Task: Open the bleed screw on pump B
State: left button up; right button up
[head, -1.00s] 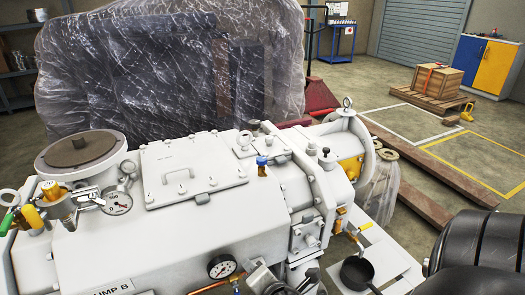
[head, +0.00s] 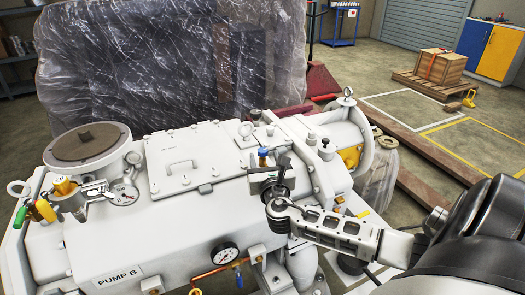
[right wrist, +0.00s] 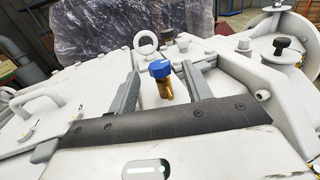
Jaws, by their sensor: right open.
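Pump B (head: 200,225) is a large white machine with a "PUMP B" label (head: 120,276) on its front. A screw with a blue head on a brass stem, which looks like the bleed screw (head: 263,157), stands upright on its top; it also shows in the right wrist view (right wrist: 160,70). My right gripper (head: 271,176) comes in from the right over the pump. In the right wrist view its open fingers (right wrist: 165,78) stand either side of the screw in the picture, with clear gaps and nothing held. Whether they are level with the head is unclear. My left gripper is not in view.
A bolted cover with a handle (head: 181,167) lies left of the screw. A lifting eye (head: 246,129) stands close behind it. Gauges (head: 225,255) and a copper pipe are at the front. A plastic-wrapped load (head: 170,65) stands behind the pump.

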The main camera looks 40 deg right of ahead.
aim_at(264, 155)
jog(key=shift+x, duration=2)
jog(key=shift+c, duration=1)
jog(key=c, duration=0.8)
jog(key=shift+f, duration=0.1)
